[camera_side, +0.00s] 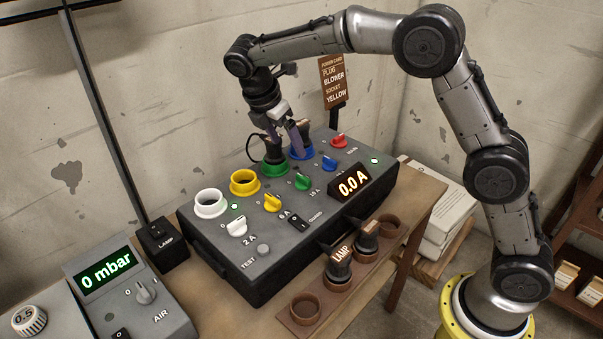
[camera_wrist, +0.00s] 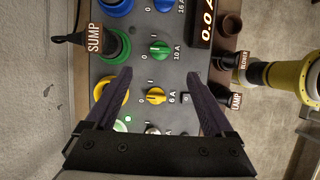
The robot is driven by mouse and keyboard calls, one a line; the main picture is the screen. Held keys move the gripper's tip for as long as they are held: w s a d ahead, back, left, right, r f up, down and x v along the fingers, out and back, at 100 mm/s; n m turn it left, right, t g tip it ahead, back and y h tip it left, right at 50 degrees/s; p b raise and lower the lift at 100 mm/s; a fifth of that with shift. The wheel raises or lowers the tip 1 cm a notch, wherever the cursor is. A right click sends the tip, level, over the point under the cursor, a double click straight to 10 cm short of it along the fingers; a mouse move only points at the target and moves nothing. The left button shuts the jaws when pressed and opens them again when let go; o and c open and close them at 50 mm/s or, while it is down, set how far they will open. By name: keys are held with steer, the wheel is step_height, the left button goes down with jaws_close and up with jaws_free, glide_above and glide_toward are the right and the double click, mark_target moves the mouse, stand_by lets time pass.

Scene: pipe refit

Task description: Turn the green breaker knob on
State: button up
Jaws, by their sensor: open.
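The green breaker knob (camera_side: 302,181) sits on the sloped top of the dark grey breaker box, between the yellow and blue knobs. In the wrist view the green knob (camera_wrist: 159,49) lies beside the 10 A mark, and its grip bar looks roughly crosswise in the picture. My gripper (camera_side: 287,144) is above the box near the green and blue sockets, fingers pointing down. In the wrist view my gripper (camera_wrist: 159,75) is open and empty. The green knob shows just beyond the fingertips, between their lines. The yellow knob (camera_wrist: 155,96) shows between the fingers. No contact with the green knob is visible.
A plug labelled SUMP (camera_wrist: 95,38) is in the green socket, close to the left finger. Blue (camera_side: 330,163) and red (camera_side: 338,141) knobs stand beyond the green one. The display (camera_side: 352,183) reads 0.0 A. LAMP and BLOWER plugs stand in a rack (camera_side: 305,309) at the box's front.

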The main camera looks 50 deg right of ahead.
mark_target(303, 177)
steer(key=x, duration=1.3)
steer(key=shift+c, duration=0.3)
steer(key=c, duration=1.3)
steer(key=shift+r, duration=0.1)
